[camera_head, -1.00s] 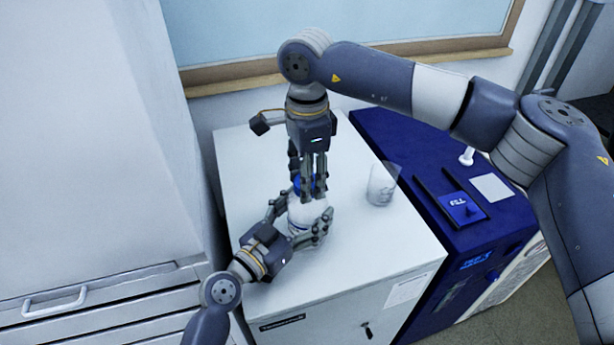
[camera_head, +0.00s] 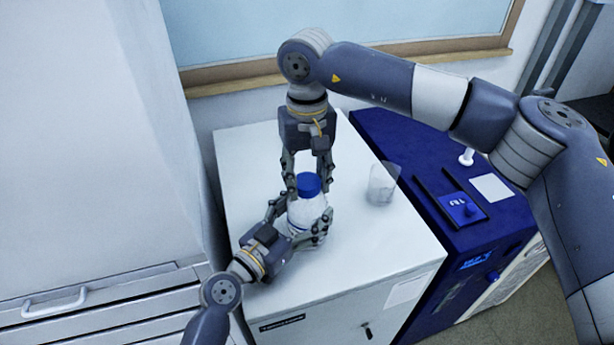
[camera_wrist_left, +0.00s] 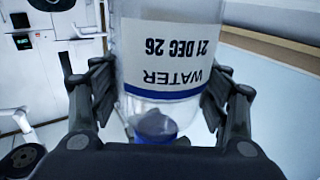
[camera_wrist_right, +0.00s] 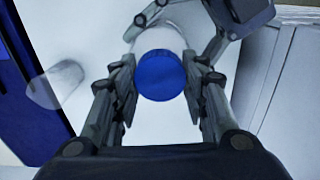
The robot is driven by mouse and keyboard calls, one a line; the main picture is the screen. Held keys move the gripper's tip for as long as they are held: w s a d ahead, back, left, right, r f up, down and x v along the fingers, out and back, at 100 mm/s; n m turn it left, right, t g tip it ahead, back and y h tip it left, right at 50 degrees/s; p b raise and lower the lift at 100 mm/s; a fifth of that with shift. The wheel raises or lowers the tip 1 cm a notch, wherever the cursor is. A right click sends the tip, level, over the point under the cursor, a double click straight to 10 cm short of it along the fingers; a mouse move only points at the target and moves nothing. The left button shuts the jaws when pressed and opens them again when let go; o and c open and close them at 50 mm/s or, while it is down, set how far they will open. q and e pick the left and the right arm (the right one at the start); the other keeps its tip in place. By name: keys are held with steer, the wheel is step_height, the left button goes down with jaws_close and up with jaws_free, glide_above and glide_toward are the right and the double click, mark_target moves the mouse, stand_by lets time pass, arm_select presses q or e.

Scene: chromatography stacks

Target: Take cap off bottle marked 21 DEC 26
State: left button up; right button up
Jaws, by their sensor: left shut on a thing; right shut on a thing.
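The bottle (camera_head: 308,214) stands upright on the white cabinet top. Its label, upside down in the left wrist view (camera_wrist_left: 178,62), reads WATER and 21 DEC 26. The blue cap (camera_head: 309,184) is on top of the bottle; it also shows in the right wrist view (camera_wrist_right: 160,76). My left gripper (camera_head: 302,226) is shut around the bottle's body, with a finger on each side. My right gripper (camera_head: 308,187) points down from above and is shut on the cap, its fingers at opposite sides. Whether the cap has loosened cannot be seen.
A clear beaker (camera_head: 382,184) stands on the cabinet top (camera_head: 365,250), right of the bottle. A dark blue machine (camera_head: 440,225) adjoins the cabinet on the right. A tall white unit (camera_head: 90,150) stands on the left. The front of the cabinet top is clear.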

mark_target(307, 181)
arm_select(q)
steer(key=shift+f, duration=0.15)
arm_select(e)
steer(key=shift+r, duration=0.25)
stand_by(0.4)
steer(key=shift+r, duration=0.85)
steer(key=shift+r, duration=2.05)
arm_select(q)
steer(key=o, duration=2.2)
steer(key=shift+c, duration=0.2)
